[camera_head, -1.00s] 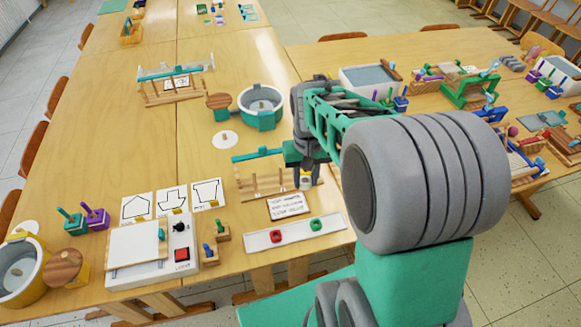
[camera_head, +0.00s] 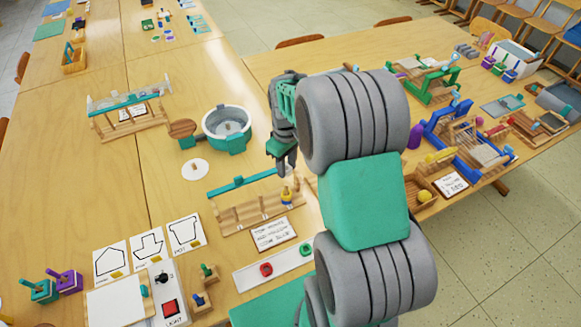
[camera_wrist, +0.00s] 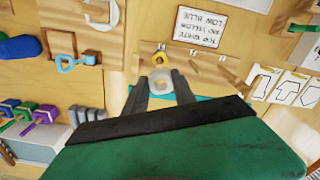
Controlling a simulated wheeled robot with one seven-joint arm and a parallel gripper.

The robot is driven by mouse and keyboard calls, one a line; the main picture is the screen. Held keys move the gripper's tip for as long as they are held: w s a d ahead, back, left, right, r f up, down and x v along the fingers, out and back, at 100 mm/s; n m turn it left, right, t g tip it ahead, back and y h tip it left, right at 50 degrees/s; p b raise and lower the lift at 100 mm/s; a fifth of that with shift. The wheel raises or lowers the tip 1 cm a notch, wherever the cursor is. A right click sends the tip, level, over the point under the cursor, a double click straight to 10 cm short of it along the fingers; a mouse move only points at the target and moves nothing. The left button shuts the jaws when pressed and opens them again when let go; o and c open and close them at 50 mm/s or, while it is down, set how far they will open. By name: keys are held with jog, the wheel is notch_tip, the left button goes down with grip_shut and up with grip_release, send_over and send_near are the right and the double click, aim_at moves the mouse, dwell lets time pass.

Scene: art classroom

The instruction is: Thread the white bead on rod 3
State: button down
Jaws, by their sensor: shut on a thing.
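The wooden rack (camera_head: 238,219) with upright rods and a teal bar (camera_head: 226,188) stands on the table. A yellow bead (camera_head: 287,195) is on its rightmost rod in the head view; it also shows in the wrist view (camera_wrist: 160,57). My gripper (camera_head: 284,167) is above that end of the rack. In the wrist view my gripper (camera_wrist: 161,86) is shut on the white bead (camera_wrist: 160,74), a pale ring between the fingertips, close to the yellow bead. The white bead is hidden in the head view. I cannot read the rod numbers or tell whether the white bead touches a rod.
An instruction card (camera_head: 272,234) and a white strip (camera_head: 245,279) with a red and a green ring lie in front of the rack. A teal-and-white round tub (camera_head: 226,146) stands behind it. A light box (camera_head: 159,292) is at lower left.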

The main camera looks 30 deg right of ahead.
jog(key=b, duration=0.3)
send_over(287, 185)
jog(key=shift+f, duration=2.3)
jog(key=shift+f, duration=0.15)
jog(key=shift+f+b, duration=0.35)
jog(key=shift+f, duration=0.05)
jog(key=shift+f+b, duration=0.4)
jog(key=shift+f, duration=0.25)
jog(key=shift+f+b, duration=0.3)
jog(key=shift+f, duration=0.15)
jog(key=c, duration=0.9)
grip_release()
jog(key=shift+c, duration=0.2)
jog(key=shift+r, duration=0.15)
